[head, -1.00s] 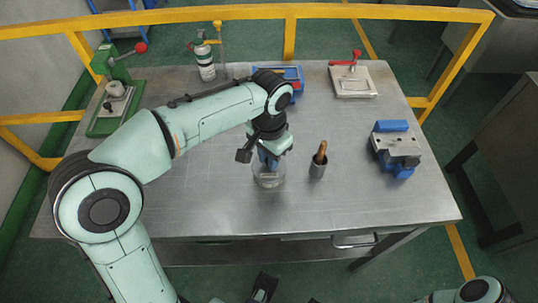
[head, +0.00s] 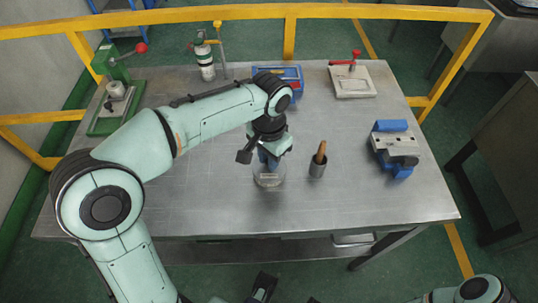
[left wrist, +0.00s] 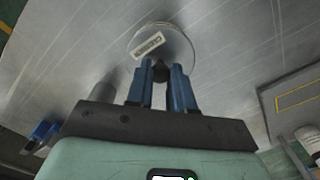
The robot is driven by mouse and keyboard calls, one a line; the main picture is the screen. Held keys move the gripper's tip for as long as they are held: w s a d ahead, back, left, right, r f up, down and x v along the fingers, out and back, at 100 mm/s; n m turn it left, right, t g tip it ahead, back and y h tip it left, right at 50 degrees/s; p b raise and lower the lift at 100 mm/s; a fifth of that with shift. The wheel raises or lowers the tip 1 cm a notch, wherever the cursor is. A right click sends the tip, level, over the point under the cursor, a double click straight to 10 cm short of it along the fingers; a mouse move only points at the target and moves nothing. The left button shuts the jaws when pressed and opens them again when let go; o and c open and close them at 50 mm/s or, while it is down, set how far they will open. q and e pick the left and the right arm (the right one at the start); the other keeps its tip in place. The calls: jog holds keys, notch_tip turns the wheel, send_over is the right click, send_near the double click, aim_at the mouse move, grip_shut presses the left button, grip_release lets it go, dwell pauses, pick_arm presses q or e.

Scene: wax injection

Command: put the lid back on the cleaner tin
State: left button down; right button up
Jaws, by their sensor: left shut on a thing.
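My left gripper (head: 268,162) points down over the front middle of the table. In the left wrist view its two blue fingers (left wrist: 162,88) are shut on the dark knob (left wrist: 161,71) of the lid. The round, pale cleaner tin (head: 268,181) is directly below the gripper in the head view. In the left wrist view a label reading CLEANER (left wrist: 148,46) shows beyond the fingertips. The fingers partly hide the lid, and I cannot tell whether it is seated on the tin or just above it. My right gripper's fingers are not visible.
A grey cup (head: 317,170) with a brown-handled tool stands close right of the tin. A blue-and-grey vise (head: 397,150) is further right. A green press (head: 118,100), a bottle (head: 205,65), a blue box (head: 291,74) and a white clamp plate (head: 352,83) line the left and back. The front right is clear.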

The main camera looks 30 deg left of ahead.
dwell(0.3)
pick_arm(q)
jog(key=shift+c, duration=2.2)
grip_release()
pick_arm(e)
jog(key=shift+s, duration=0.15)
pick_arm(q)
notch_tip(320, 180, up, 3)
jog(key=shift+f+p, duration=0.2)
jog(key=shift+p, duration=1.05)
jog(key=shift+r+p, duration=1.15)
jog(key=shift+r, duration=0.1)
jog(key=shift+r+p, duration=0.85)
jog(key=shift+r, duration=0.15)
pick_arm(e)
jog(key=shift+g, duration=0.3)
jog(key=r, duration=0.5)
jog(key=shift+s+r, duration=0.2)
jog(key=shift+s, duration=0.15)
